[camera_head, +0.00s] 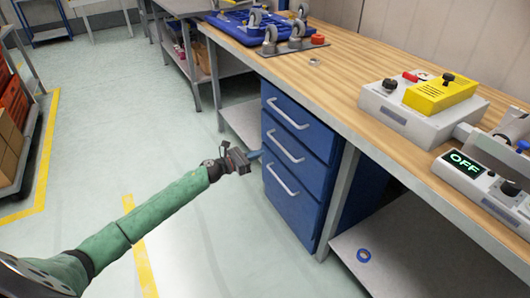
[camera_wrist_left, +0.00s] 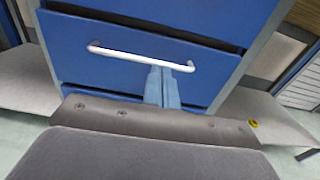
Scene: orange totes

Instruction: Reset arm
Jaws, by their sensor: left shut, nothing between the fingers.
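My left arm, in a green sleeve, reaches in from the lower left in the head view. Its gripper (camera_head: 255,155) is shut and empty, just in front of the blue drawer cabinet (camera_head: 287,207) under the workbench. In the left wrist view the two blue-grey fingers (camera_wrist_left: 162,88) are together, in front of a blue drawer with a silver handle (camera_wrist_left: 140,55). The fingertips overlap the handle's right part in the picture; I cannot tell whether they touch it. My right gripper is not in view.
The wooden workbench (camera_head: 345,75) runs along the right. On it are a blue tray (camera_head: 245,27) with casters, a grey box with a yellow block (camera_head: 440,92), and a device reading OFF (camera_head: 467,164). A cart (camera_head: 15,135) stands at left. The floor between is clear.

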